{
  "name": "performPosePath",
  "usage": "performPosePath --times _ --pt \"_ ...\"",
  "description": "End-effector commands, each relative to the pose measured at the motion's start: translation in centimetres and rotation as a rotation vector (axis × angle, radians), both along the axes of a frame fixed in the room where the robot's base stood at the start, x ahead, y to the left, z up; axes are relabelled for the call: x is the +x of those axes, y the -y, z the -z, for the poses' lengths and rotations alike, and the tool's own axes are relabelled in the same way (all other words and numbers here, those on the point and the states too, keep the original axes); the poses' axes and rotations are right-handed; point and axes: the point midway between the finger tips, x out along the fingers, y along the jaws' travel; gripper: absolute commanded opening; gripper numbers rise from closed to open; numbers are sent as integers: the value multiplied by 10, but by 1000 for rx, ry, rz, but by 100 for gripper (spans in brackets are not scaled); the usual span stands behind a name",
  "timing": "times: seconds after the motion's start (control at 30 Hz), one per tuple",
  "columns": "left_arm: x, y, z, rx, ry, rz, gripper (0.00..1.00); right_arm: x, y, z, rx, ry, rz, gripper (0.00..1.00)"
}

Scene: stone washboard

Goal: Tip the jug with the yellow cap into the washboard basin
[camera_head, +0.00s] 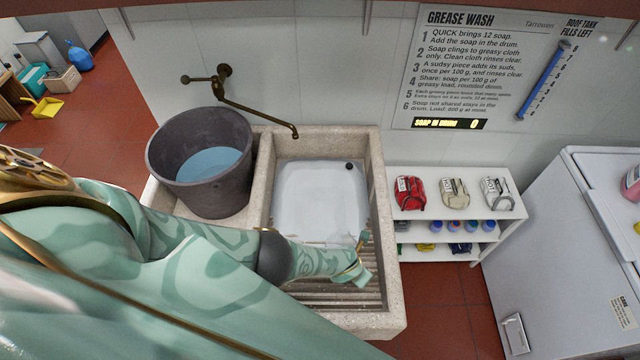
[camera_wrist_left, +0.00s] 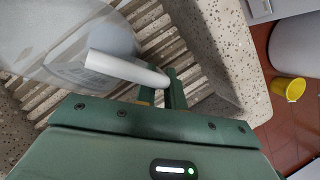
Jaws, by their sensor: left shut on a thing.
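My left gripper (camera_head: 361,260) is low over the ribbed right front part of the stone washboard basin (camera_head: 390,300) in the head view. In the left wrist view, my left gripper (camera_wrist_left: 172,92) is shut at the end of a white bar-like handle (camera_wrist_left: 125,68). A pale see-through body with a printed label, which looks like the jug (camera_wrist_left: 85,30), lies beyond the handle, above the ribs. No yellow cap shows on it. The jug cannot be made out in the head view, where my arm covers part of the basin. My right gripper is out of view.
A dark bucket (camera_head: 235,185) holding bluish liquid stands left of the basin. A brass spout (camera_head: 255,112) reaches over the basin. A white shelf (camera_head: 510,205) with bags and bottles and a white chest (camera_head: 560,250) stand at right. Red floor shows between them.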

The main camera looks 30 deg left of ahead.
Motion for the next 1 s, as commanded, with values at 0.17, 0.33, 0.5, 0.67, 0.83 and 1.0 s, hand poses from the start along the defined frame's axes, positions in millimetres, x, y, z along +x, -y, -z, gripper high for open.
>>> performPosePath --times 0.17,0.33,0.5,0.67,0.83,1.0 --pt "2 0 -2 19 15 1 0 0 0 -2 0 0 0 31" --pt "2 0 -8 26 21 1 0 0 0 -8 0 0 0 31" --pt "2 -1 -31 27 22 1 0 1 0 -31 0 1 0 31" --pt "2 -1 -56 27 21 1 0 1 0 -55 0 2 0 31" --pt "2 -1 -65 27 21 1 0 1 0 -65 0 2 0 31" --pt "2 -1 -62 27 21 1 0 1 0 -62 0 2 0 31"
